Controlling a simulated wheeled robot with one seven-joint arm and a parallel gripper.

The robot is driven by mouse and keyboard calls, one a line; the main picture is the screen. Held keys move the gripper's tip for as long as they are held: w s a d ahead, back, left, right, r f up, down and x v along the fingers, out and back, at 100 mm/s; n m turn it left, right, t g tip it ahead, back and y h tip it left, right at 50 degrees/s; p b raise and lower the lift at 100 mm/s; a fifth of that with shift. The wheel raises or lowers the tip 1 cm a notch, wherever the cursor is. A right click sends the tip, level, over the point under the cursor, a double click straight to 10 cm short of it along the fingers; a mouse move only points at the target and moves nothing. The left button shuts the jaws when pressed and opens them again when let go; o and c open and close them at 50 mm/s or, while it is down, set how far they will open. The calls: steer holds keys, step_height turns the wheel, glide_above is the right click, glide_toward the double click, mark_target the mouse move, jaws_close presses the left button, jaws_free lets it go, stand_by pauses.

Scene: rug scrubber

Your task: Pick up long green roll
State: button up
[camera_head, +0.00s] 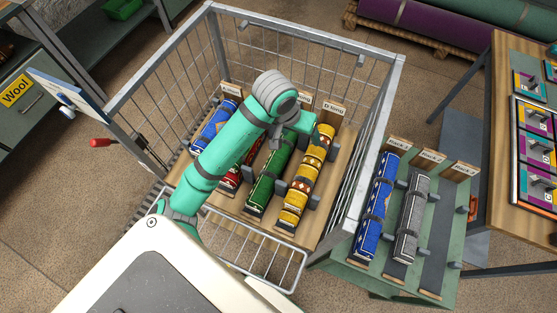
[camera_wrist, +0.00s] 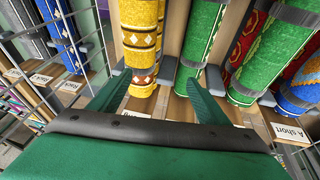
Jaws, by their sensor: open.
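A green patterned roll with dark straps (camera_head: 273,176) lies in the wire cart, just left of a yellow roll (camera_head: 297,197). In the wrist view this green roll (camera_wrist: 204,35) runs up from between the fingers, nearer the right finger. A second green roll (camera_wrist: 262,58) shows farther right in that view; I cannot tell for certain which is longer. My gripper (camera_wrist: 163,88) is open and empty, near the labelled end of the rolls. My arm hides part of the rolls in the head view.
A red roll (camera_head: 232,176) and a blue roll (camera_head: 214,125) also lie in the cart. The cart's wire walls (camera_head: 372,130) surround them. A green rack (camera_head: 437,245) to the right holds a blue and a grey roll, with one bare slot. A table (camera_head: 500,150) stands far right.

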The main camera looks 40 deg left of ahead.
steer(key=g+y, duration=0.1)
steer(key=g, duration=0.1)
glide_above(276, 158)
steer(key=f, duration=0.3)
steer(key=shift+s+d+f, duration=0.15)
steer(key=shift+s+f, duration=0.05)
steer(key=shift+s, duration=0.15)
step_height(276, 158, down, 5)
steer(key=shift+f, duration=0.1)
steer(key=shift+w+f, duration=0.15)
steer(key=shift+f, duration=0.8)
steer(key=shift+w+f, duration=0.2)
steer(key=shift+f, duration=0.75)
steer(key=shift+w+f, duration=0.15)
steer(key=shift+f, duration=0.8)
steer(key=c, duration=1.5)
steer(key=shift+c, duration=0.2)
steer(key=shift+r, duration=0.1)
